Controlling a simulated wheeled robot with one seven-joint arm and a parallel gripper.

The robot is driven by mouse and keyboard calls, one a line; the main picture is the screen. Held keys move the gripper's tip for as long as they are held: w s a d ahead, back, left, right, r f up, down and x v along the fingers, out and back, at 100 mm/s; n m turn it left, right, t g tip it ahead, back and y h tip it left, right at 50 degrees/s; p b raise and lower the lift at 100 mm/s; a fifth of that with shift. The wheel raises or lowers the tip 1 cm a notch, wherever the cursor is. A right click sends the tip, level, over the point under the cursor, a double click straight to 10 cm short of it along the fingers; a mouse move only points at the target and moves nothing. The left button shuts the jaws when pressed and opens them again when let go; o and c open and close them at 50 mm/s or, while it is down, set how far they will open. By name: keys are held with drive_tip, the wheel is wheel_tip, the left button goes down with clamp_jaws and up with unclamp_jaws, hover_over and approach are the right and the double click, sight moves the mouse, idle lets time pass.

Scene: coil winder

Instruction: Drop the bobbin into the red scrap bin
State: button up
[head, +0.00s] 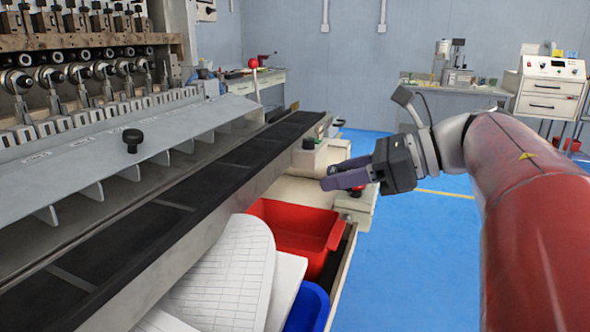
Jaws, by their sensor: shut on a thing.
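The red scrap bin (333,238) sits at the lower middle of the head view, beside the long winding machine, with its open top facing up. My gripper (332,178) is above the bin and a little to its right, with its purple fingers pointing left. It is shut on the bobbin, of which at most a small dark bit shows at the fingertips; the fingers hide the rest. The gripper and bin are apart.
A blue bin (310,306) and white sheets (230,275) lie in front of the red bin. The coil winder (150,215) fills the left, with a black knob (132,138) on its cover. Blue floor (430,260) is open at the right. A white cabinet (548,95) stands behind.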

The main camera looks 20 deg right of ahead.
sight(306, 207)
drive_tip(key=shift+w+a+f+b, duration=0.55)
drive_tip(key=shift+a+f, duration=0.25)
drive_tip(key=shift+f, duration=0.35)
drive_tip(key=shift+w+a+f+b, duration=0.55)
drive_tip(key=shift+a+f, duration=0.2)
drive_tip(key=shift+f, duration=0.45)
drive_tip(key=shift+w+a+f+b, duration=0.55)
drive_tip(key=shift+a+f, duration=0.25)
drive_tip(key=shift+f, duration=0.35)
drive_tip(key=o, duration=1.1)
drive_tip(key=shift+c, duration=0.2)
drive_tip(key=v, duration=0.7)
drive_tip(key=shift+s+d, duration=0.15)
drive_tip(key=shift+d, duration=0.15)
drive_tip(key=shift+d+r, duration=0.1)
